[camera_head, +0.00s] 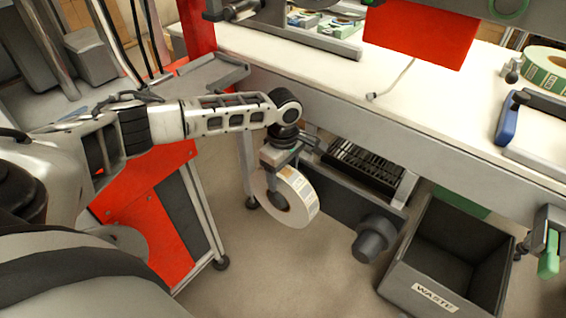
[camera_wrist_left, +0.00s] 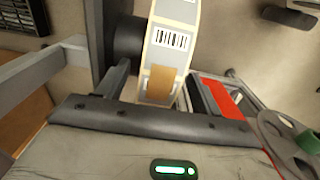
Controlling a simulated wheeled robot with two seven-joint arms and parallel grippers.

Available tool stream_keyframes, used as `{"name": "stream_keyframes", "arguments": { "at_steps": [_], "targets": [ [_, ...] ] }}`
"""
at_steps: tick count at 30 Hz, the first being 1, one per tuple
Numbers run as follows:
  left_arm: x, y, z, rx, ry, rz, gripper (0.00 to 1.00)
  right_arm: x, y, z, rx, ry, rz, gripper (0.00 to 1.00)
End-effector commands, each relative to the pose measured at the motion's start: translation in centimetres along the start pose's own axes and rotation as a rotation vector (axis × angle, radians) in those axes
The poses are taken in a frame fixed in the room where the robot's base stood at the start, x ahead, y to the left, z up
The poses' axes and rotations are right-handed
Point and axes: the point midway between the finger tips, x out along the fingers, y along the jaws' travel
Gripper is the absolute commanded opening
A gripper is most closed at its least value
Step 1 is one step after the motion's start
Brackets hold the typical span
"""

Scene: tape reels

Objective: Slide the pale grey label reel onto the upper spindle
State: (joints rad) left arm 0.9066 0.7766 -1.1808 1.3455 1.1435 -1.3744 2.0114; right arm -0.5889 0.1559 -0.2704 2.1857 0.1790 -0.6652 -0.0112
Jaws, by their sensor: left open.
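The pale grey label reel (camera_head: 297,212) hangs below the worktable with its flat face toward me and printed labels on its rim. In the left wrist view the reel (camera_wrist_left: 168,42) shows a barcode and a brown tab. My left gripper (camera_head: 282,160) is above it, open, with a finger on either side of the reel's upper rim. A dark round hub (camera_wrist_left: 126,38), seemingly the upper spindle, is right beside the reel. How far the reel sits on it is hidden. The lower spindle (camera_head: 372,240) is bare, to the right.
A dark grey waste bin (camera_head: 436,292) stands at the lower right. The white worktable (camera_head: 330,68) runs above the reel, with a green-edged reel (camera_head: 545,72) at its right. A red-panelled stand (camera_head: 150,225) is left of the reel. Open floor lies below.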

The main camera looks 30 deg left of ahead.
Motion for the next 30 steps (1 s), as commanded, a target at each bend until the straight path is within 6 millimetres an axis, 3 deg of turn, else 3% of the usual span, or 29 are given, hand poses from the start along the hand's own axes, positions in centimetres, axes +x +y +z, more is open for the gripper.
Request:
{"name": "stream_keyframes", "arguments": {
  "at_steps": [12,19,30],
  "targets": [
    [0.76,0.01,0.00,0.000,0.000,0.001,0.66,0.48,-0.03,0.41,0.000,-0.011,-0.005,0.62],
    [0.75,0.01,0.00,0.000,0.000,0.001,0.02,0.44,0.08,0.29,0.000,-0.008,-0.002,0.62],
    [0.53,0.15,0.00,0.000,-0.001,0.005,0.00,0.27,0.16,-0.16,-0.002,0.003,0.000,0.62]
  ]
}}
